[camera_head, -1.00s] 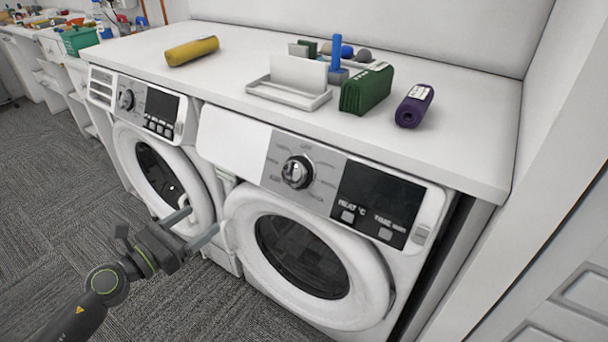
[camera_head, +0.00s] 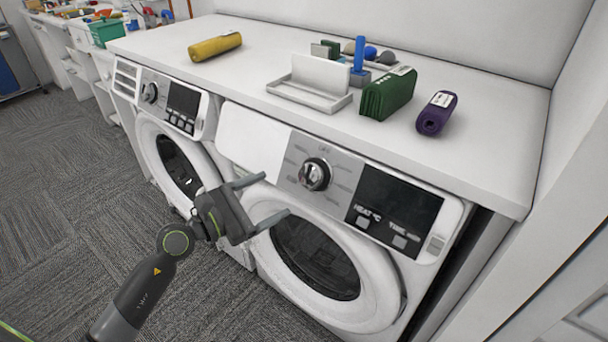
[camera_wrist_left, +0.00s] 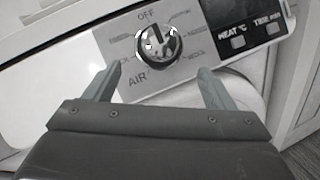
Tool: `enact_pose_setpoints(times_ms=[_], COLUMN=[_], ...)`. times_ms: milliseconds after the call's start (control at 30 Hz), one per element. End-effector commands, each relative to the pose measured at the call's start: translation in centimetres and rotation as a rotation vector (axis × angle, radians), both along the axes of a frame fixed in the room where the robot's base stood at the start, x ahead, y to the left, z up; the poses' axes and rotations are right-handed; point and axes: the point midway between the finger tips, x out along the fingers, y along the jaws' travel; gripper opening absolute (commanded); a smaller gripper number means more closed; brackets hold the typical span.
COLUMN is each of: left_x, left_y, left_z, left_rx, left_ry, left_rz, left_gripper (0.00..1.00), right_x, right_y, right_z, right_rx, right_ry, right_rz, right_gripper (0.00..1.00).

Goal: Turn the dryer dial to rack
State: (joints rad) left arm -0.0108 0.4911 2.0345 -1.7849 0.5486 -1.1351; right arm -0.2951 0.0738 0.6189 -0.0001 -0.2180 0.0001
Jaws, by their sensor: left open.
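The dryer (camera_head: 246,137) is the right-hand white front-loading machine under the counter, with its round door (camera_head: 374,285) shut. Its round silver dial (camera_head: 314,174) sits on a grey panel left of the dark display. In the left wrist view the dial (camera_wrist_left: 158,46) is ahead of the fingers, with OFF printed above it and AIR below left; the other labels are too blurred to read surely. My left gripper (camera_head: 275,196) is open and empty, in front of the dryer, left of and below the dial, apart from it. My right gripper is not in view.
A second machine with its own dial (camera_head: 150,92) stands to the left. The counter (camera_head: 230,78) above holds a yellow roll (camera_head: 215,46), a white tray (camera_head: 310,98), a green folded cloth (camera_head: 388,94) and a purple roll (camera_head: 436,113). A wall closes off the right side.

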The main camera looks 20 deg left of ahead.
Motion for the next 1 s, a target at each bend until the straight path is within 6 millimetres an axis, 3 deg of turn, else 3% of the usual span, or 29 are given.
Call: enact_pose_setpoints(times_ms=[300,500,933,1000], left_x=[5.0,7.2,8.0,8.0], left_y=[-3.7,-5.2,-5.8,-5.8], left_z=[0.2,0.1,0.0,0.0], left_rx=[-0.006,-0.003,-0.001,-0.001], left_ry=[0.0,0.001,0.001,0.001], left_rz=[-0.001,-0.001,-0.001,-0.001], left_gripper=[0.77,0.77,0.77,0.69], right_x=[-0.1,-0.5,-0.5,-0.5], right_y=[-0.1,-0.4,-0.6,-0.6], right_z=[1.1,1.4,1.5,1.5], right_rx=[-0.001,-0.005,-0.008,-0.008], right_ry=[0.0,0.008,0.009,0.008], right_rz=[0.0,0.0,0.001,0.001], right_gripper=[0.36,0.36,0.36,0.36])
